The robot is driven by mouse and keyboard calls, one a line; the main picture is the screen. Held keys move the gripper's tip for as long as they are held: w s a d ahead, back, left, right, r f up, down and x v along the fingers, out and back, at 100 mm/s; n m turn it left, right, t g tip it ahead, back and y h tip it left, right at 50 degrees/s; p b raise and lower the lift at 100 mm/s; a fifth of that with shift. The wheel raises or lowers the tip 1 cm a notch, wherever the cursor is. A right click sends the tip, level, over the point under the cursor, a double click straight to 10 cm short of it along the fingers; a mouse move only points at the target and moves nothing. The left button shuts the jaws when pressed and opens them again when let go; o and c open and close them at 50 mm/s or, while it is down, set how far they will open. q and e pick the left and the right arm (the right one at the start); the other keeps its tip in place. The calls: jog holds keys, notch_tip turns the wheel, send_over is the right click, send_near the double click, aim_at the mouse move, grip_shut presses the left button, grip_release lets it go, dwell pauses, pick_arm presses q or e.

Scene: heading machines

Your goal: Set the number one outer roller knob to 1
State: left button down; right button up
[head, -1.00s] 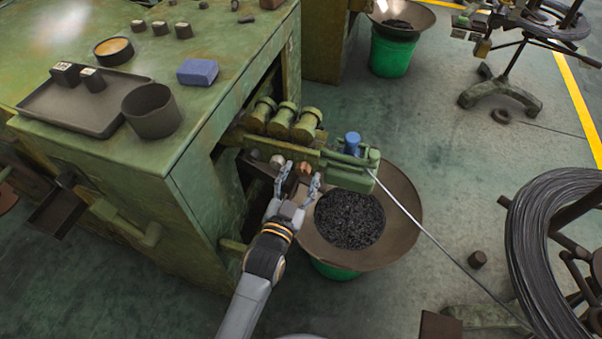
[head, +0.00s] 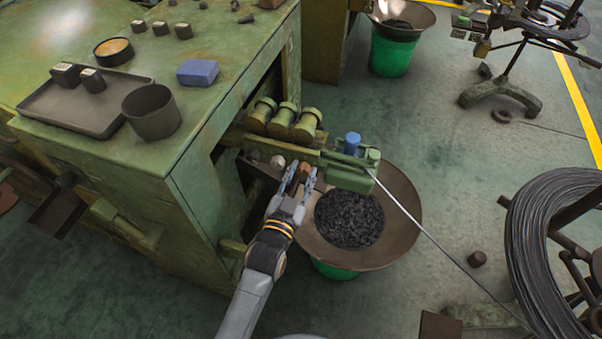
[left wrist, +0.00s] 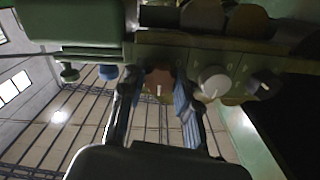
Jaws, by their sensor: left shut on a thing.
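Three knobs sit in a row on the front of the green roller unit (head: 345,172). In the left wrist view they are a copper-brown knob (left wrist: 159,80), a silver knob (left wrist: 213,80) and a dark knob (left wrist: 263,84). The silver knob (head: 278,161) also shows in the head view. My left gripper (head: 302,174) is shut on the copper-brown knob, with one finger on each side of it in the left wrist view (left wrist: 158,92). A pale pointer line on that knob points down in the wrist view. The scale marks are too small to read. My right gripper is not in view.
Several green rollers (head: 285,122) sit above the knobs. A blue-capped part (head: 352,143) stands on the unit's right end, where a wire (head: 440,245) runs in. A wide bowl (head: 400,225) with dark pieces stands below. The green machine cabinet (head: 205,190) is close on the left.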

pick_arm(q)
jog(key=shift+r+n+p, duration=0.1)
jog(key=shift+n+p, duration=0.55)
jog(key=shift+n, duration=0.55)
jog(key=n+p, duration=0.1)
jog(key=n, duration=0.1)
jog(key=shift+d+n, duration=0.1)
jog(key=shift+n, duration=0.3)
jog(key=n+p, duration=0.1)
jog(key=n, duration=0.2)
jog(key=shift+n, duration=1.6)
jog(key=c, duration=1)
grip_release()
jog(key=shift+o, duration=0.2)
jog(key=shift+s, duration=0.1)
